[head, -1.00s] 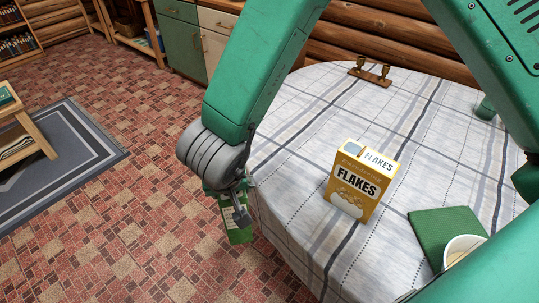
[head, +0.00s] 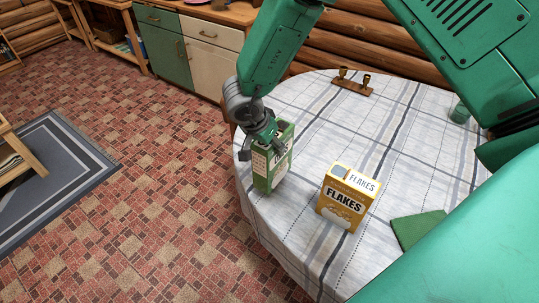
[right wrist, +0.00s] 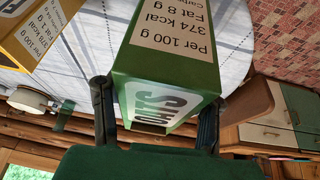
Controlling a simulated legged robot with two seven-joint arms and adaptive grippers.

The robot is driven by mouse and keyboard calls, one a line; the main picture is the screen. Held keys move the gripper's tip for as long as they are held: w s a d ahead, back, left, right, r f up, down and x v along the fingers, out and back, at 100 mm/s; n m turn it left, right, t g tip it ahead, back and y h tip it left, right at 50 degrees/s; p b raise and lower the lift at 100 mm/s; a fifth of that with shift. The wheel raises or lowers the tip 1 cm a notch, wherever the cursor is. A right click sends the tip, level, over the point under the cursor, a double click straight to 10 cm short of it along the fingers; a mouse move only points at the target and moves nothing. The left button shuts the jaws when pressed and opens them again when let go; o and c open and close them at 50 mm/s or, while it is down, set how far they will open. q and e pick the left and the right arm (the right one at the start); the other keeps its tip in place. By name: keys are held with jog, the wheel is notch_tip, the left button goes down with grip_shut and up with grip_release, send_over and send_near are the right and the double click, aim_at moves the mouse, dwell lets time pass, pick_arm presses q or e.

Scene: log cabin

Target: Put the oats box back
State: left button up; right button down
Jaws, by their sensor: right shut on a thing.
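The green oats box (head: 273,178) is upright over the left edge of the table, left of the yellow flakes box. My right gripper (head: 264,146) is shut on its upper part from above. I cannot tell whether its bottom touches the cloth. In the right wrist view, the oats box (right wrist: 170,62) sits between the two dark fingers of my right gripper (right wrist: 156,112), its "OATS" lettering and nutrition label showing. My left gripper is not in view.
The yellow flakes box (head: 345,196) stands upright on the checked tablecloth (head: 310,130). A green napkin (head: 415,229) lies to its right. A wooden holder with two cups (head: 353,84) is at the back. Cabinets (head: 190,45) stand behind. The cloth between holder and flakes box is clear.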

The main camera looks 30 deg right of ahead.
aim_at(263, 145)
jog(key=shift+s+d+f, duration=0.1)
jog(key=shift+f, duration=0.3)
jog(key=x, duration=0.3)
jog(key=shift+s+d+f, duration=0.15)
jog(key=shift+d+f, duration=0.1)
jog(key=shift+d, duration=0.2)
jog(key=c, duration=1.1)
grip_release()
jog(key=o, duration=0.4)
jog(key=shift+a, duration=0.2)
jog(key=shift+c, duration=0.2)
jog(key=v, duration=0.8)
jog(key=shift+d, duration=0.1)
jog(key=v, duration=0.4)
jog(key=shift+a+f, duration=0.15)
jog(key=shift+a, duration=0.1)
jog(key=shift+a+r, duration=0.35)
jog(key=shift+a, duration=0.05)
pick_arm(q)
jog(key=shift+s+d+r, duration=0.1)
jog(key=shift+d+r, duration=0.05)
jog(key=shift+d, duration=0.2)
pick_arm(e)
jog(key=shift+d, duration=0.1)
